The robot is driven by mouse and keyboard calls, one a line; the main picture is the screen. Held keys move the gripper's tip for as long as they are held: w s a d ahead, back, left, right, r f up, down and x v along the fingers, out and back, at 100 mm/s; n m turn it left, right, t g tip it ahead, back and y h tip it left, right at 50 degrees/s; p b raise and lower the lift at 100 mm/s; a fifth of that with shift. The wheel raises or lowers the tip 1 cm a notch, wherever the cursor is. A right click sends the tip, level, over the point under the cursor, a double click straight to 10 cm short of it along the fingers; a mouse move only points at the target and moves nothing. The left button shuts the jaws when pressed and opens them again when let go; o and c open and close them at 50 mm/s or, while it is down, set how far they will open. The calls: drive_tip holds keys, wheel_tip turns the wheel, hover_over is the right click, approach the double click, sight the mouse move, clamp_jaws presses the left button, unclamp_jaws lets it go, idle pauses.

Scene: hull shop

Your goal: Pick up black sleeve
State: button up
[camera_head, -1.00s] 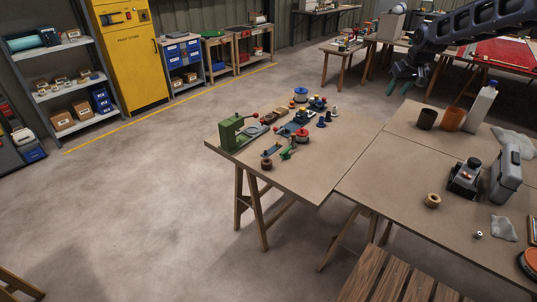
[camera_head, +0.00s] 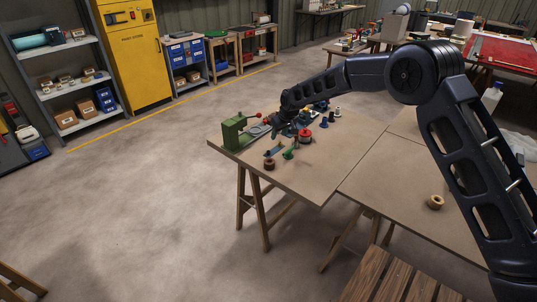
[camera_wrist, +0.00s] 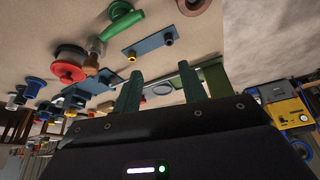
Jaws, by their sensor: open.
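In the wrist view, a blue plate (camera_wrist: 150,45) carries two short dark round pieces, one with a brass end (camera_wrist: 133,55) and one blackish (camera_wrist: 168,39). I cannot tell for sure which dark piece is the black sleeve. My gripper (camera_wrist: 158,74) is open and empty, its two teal fingers apart and pointing towards the plate, with no contact visible. In the head view, my gripper (camera_head: 286,129) hangs over the far-left table among small parts, and its fingers are hard to make out. The blue plate (camera_head: 273,150) shows just in front of it.
Close by are a green vise (camera_head: 233,133), a red wheel (camera_head: 305,135), a green part (camera_head: 288,154), a brown ring (camera_head: 268,164) and dark blue pegs (camera_head: 324,122). The table's front right (camera_head: 315,180) is clear. A wooden ring (camera_head: 435,202) lies on the nearer table.

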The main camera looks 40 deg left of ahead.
sight(268, 151)
drive_tip(key=shift+s+a+x, duration=0.15)
drive_tip(key=shift+s+x, duration=0.1)
drive_tip(key=shift+x, duration=1.85)
drive_tip(key=shift+s+a+x, duration=0.1)
drive_tip(key=shift+s+x, duration=0.2)
drive_tip(key=shift+x, duration=1.8)
drive_tip(key=shift+s+a+x, duration=0.15)
drive_tip(key=shift+s+x, duration=0.1)
drive_tip(key=shift+x, duration=1.85)
clamp_jaws()
drive_tip(key=shift+r, duration=0.1)
